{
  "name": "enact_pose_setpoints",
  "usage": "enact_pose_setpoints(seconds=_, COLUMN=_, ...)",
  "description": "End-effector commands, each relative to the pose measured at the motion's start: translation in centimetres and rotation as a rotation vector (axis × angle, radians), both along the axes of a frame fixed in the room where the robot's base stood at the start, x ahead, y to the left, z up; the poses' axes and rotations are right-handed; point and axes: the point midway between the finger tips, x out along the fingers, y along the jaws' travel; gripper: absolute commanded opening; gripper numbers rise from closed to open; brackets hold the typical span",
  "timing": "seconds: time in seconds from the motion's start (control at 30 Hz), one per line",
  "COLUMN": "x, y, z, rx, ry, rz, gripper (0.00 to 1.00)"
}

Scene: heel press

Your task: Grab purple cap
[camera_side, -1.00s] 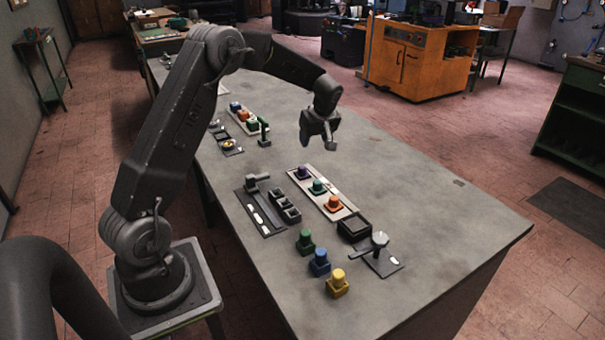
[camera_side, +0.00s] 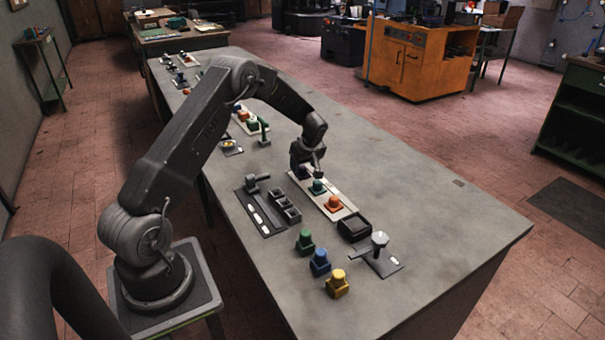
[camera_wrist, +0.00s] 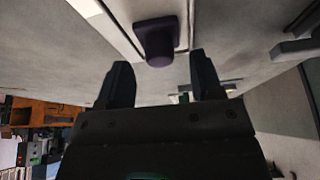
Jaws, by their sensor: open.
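The purple cap (camera_wrist: 157,42) shows dark purple in the wrist view, on a square base, just beyond and between my fingertips. My gripper (camera_wrist: 162,70) is open, with one finger to each side of the cap's line and nothing between them. In the side view my gripper (camera_side: 308,168) is low over the far end of the white strip (camera_side: 347,213), where it hides the purple cap. Whether the fingers touch the cap cannot be told.
On the same strip, a teal cap (camera_side: 318,187) and an orange cap (camera_side: 334,203) stand close to my gripper. A black panel with bins (camera_side: 285,207) lies to the left. Green (camera_side: 305,241), blue (camera_side: 320,262) and yellow (camera_side: 337,284) pieces stand nearer.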

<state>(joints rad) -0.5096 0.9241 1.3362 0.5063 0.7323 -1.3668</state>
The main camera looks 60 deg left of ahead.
Motion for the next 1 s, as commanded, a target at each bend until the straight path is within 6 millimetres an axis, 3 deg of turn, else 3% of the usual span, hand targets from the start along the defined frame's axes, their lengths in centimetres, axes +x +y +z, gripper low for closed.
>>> enact_pose_setpoints(seconds=0.17, x=0.0, y=0.8, z=-1.9, rx=0.001, ry=0.0, rz=0.0, gripper=0.6)
enact_pose_setpoints(seconds=0.43, x=0.0, y=0.9, z=-2.1, rx=0.001, ry=-0.001, rz=0.0, gripper=0.6)
enact_pose_setpoints(seconds=0.83, x=0.0, y=0.9, z=-2.1, rx=0.001, ry=-0.001, rz=0.0, gripper=0.23)
enact_pose_setpoints(seconds=1.0, x=0.0, y=0.9, z=-2.1, rx=0.001, ry=-0.001, rz=0.0, gripper=0.23)
